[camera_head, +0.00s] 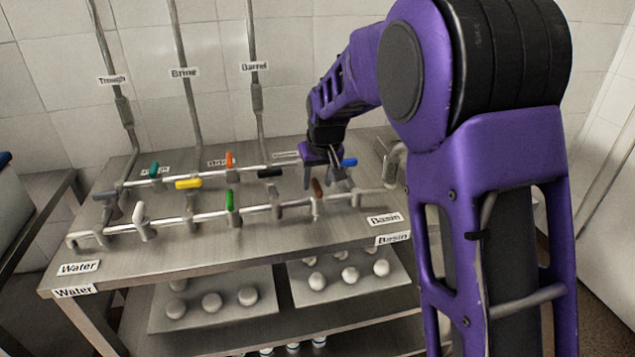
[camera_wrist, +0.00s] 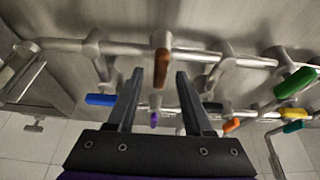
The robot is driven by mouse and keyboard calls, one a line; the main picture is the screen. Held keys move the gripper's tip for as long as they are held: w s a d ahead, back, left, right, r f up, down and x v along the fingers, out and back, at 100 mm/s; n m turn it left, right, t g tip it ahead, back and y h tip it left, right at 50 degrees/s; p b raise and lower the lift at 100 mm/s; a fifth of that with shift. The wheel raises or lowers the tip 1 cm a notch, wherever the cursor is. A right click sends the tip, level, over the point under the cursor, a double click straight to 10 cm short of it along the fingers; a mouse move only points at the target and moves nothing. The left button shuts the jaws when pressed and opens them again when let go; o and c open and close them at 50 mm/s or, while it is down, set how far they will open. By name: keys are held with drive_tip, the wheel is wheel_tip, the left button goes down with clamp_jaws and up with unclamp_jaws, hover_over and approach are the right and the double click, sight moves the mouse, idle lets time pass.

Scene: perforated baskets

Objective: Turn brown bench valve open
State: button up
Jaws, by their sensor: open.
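The brown valve handle (camera_head: 317,188) is on the front pipe run of the bench, near its right part. In the wrist view the brown handle (camera_wrist: 161,64) points roughly along the fingers and across the pipe. My gripper (camera_head: 323,182) is above the bench at this handle, pointing down. In the wrist view my gripper (camera_wrist: 160,76) is open, and the brown handle appears between its two fingertips, with a gap on each side. I cannot tell how far the fingertips are from the handle in depth.
Other valve handles stand close by: blue (camera_head: 349,162), black (camera_head: 270,173), orange (camera_head: 229,159), green (camera_head: 229,201), yellow (camera_head: 189,184) and white (camera_head: 139,213). Vertical pipes rise at the back wall. A lower shelf holds trays (camera_head: 215,318) with round white items.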

drive_tip(key=shift+w+f, duration=0.1)
drive_tip(key=shift+f, duration=0.15)
clamp_jaws()
